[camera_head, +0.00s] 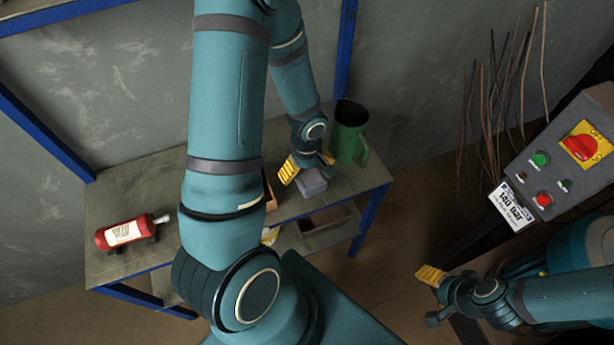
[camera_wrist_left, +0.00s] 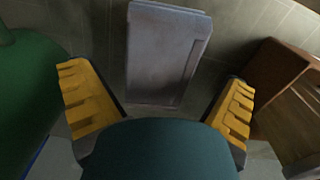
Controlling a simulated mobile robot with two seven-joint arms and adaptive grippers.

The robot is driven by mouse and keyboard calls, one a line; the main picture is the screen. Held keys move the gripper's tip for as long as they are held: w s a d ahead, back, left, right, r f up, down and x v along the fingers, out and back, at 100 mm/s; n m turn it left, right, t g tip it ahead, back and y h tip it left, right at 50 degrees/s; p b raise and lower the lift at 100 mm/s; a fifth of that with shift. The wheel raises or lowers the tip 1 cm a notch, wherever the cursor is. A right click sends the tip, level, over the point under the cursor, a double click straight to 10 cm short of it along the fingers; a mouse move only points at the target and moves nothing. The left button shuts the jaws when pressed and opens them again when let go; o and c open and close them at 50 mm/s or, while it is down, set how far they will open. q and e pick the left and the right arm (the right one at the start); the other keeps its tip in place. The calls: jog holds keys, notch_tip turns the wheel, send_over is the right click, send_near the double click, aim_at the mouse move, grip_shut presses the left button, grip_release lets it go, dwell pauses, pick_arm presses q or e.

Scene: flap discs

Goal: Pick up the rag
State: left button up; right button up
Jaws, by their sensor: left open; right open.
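The rag is a grey, folded block-like bundle (camera_head: 311,181) on the worktable, near its right end. In the left wrist view the rag (camera_wrist_left: 165,55) stands out between and beyond the two yellow finger pads, with clear gaps on both sides. My left gripper (camera_head: 308,166) is open over the table right at the rag; the wrist view also shows its spread fingers (camera_wrist_left: 160,95). I cannot tell the exact height of the fingertips over the rag. My right gripper (camera_head: 432,297) is open and empty at the lower right, away from the table.
A green jug (camera_head: 349,134) stands behind and right of the rag. A brown wooden box (camera_wrist_left: 285,85) is on its other side, mostly hidden by my arm in the head view. A red bottle (camera_head: 124,232) lies at the table's left. A control box (camera_head: 566,160) stands at right.

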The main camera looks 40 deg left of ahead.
aim_at(307, 172)
pick_arm(q)
notch_tip(307, 172, down, 2)
jog(key=shift+f, duration=0.2)
jog(key=c, duration=1.1)
jog(key=shift+r, duration=0.1)
notch_tip(307, 172, up, 10)
jog(key=p, duration=0.2)
jog(key=shift+p, duration=0.35)
